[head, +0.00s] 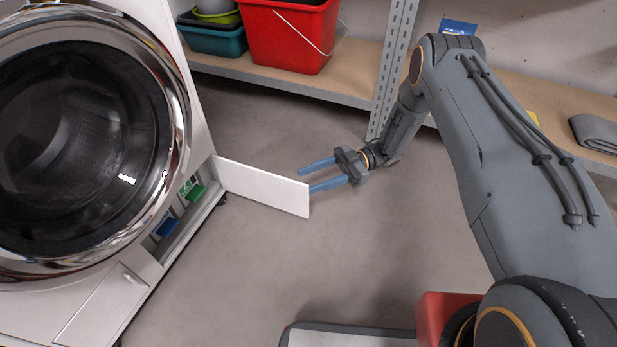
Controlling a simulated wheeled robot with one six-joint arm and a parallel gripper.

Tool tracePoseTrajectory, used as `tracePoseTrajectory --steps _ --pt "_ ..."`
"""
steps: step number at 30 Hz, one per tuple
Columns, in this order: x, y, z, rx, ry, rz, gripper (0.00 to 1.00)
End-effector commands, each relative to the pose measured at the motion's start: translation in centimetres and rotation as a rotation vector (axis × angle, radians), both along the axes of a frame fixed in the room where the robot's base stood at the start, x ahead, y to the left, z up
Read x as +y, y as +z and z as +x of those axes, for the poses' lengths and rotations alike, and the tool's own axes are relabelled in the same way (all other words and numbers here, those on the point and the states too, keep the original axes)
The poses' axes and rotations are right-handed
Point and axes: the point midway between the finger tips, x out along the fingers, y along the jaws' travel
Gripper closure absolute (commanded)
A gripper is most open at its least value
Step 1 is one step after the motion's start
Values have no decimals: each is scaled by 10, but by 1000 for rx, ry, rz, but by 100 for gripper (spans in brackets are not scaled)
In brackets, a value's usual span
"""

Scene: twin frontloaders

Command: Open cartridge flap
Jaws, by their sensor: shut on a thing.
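The white cartridge flap (262,188) stands swung out from the lower front of the washing machine. It is hinged at its left end, and its free end points right, toward my gripper (306,181). The two blue fingers show a gap between them and reach left to the flap's free end. The lower fingertip meets the flap's edge, and the upper one shows just above its top edge. My gripper is shut on the flap, though the exact contact is partly hidden. In the uncovered bay sit a green cartridge (193,191) and a blue cartridge (167,227).
The washer's round glass door (80,150) is shut. A second panel (105,305) at lower left is closed. Shelving with a red bucket (290,35) and teal tub (212,40) stands behind. A grey-topped object (350,337) is at the bottom edge. The middle floor is clear.

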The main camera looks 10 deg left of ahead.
Motion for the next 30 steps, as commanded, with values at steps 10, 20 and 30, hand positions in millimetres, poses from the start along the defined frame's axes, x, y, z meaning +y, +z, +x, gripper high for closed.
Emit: tracePoseTrajectory --steps 10,20,30 --pt "11 2 6 -12 -14 3 54" --pt "3 2 8 -8 -25 5 55" --pt "3 2 7 -5 -25 5 58"
